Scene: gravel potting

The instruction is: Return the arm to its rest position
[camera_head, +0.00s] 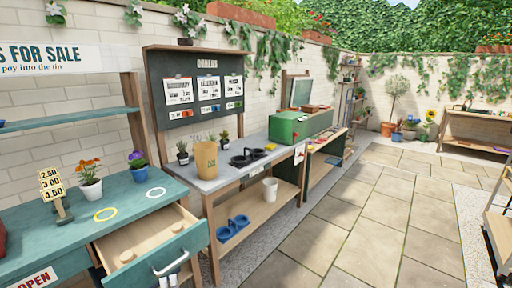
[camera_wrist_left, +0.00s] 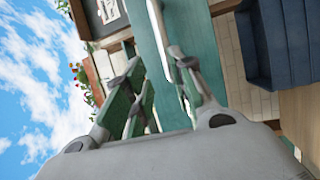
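My left gripper (camera_head: 172,281) shows only in part at the bottom edge of the head view, at the pale handle (camera_head: 171,262) of the open drawer (camera_head: 150,235). In the left wrist view its fingers (camera_wrist_left: 160,95) stand apart, with a pale bar (camera_wrist_left: 166,32), which looks like the handle, close to the right-hand finger. I cannot tell whether they touch. No object shows held between the fingers. My right gripper is not in view.
The teal bench (camera_head: 60,235) holds a price sign (camera_head: 52,187), potted flowers (camera_head: 90,180) and two rings. Paving (camera_head: 340,225) to the right is clear.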

